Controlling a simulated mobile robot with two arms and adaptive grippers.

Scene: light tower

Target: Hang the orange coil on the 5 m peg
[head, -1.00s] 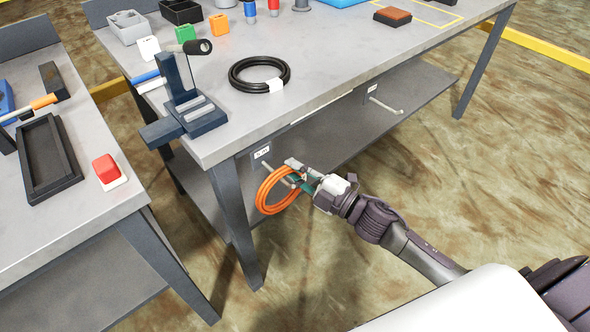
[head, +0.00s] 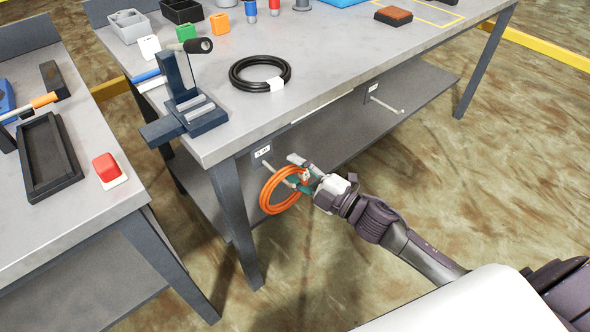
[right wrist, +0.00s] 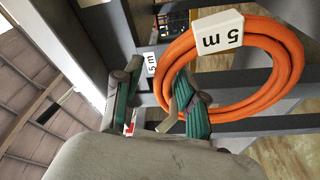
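The orange coil (head: 272,196) is at the peg (head: 273,172) under the table's front left, below a small white label (head: 262,151). In the right wrist view the coil (right wrist: 290,62) carries a white "5 m" tag, and a "5 m" label (right wrist: 151,64) shows behind. The coil appears to be around the peg; their contact is partly hidden. My right gripper (head: 297,171) is beside the coil. In the right wrist view its green-padded fingers (right wrist: 160,100) stand apart, with the peg's pale end between them and the coil near the right finger. My left gripper is out of view.
A black coil (head: 265,86) lies on the grey table (head: 330,60) above. A second peg (head: 386,105) sticks out empty to the right. A table leg (head: 236,222) stands left of the coil. A lower shelf (head: 340,140) runs behind. The floor in front is clear.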

